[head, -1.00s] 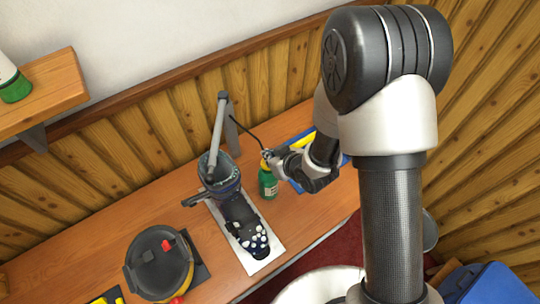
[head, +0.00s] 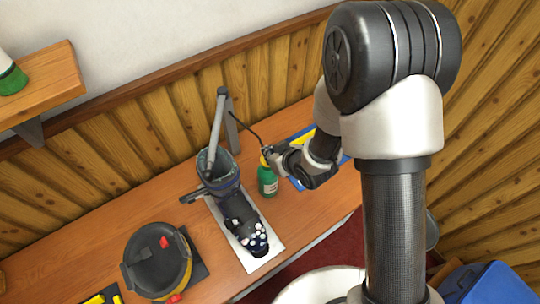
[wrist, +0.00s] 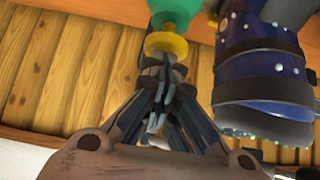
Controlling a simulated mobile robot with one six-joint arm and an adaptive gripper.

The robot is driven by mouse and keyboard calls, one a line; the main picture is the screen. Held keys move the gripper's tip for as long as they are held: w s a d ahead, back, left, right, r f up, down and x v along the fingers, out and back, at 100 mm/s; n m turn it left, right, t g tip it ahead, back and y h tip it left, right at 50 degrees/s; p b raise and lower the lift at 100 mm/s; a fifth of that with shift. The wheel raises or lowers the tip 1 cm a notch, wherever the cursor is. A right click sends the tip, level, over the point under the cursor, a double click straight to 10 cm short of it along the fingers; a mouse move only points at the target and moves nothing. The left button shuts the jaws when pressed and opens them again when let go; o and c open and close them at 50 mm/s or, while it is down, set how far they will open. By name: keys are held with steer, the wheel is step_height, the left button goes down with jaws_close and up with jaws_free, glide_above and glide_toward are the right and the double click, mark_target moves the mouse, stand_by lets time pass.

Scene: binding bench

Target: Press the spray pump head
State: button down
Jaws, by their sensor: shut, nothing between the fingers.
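The spray bottle (head: 268,184) is green with a pale label and a yellow collar, upright on the bench. It also shows in the wrist view (wrist: 173,12), with its yellow collar (wrist: 166,45) just past my fingertips. My gripper (head: 273,156) is at the top of the bottle, with the arm coming in from the right. In the wrist view my gripper (wrist: 160,75) is shut with nothing held, its tips lined up with the collar. The pump head is hidden by the fingers, so I cannot tell whether they touch it or whether it is down.
A black and yellow round pot (head: 157,262) is front left.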

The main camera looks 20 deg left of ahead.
step_height(320, 180, up, 3)
steer(key=shift+w+a+f+p, duration=0.1)
steer(key=shift+p, duration=0.5)
steer(key=v, duration=1)
steer(key=shift+f, duration=0.1)
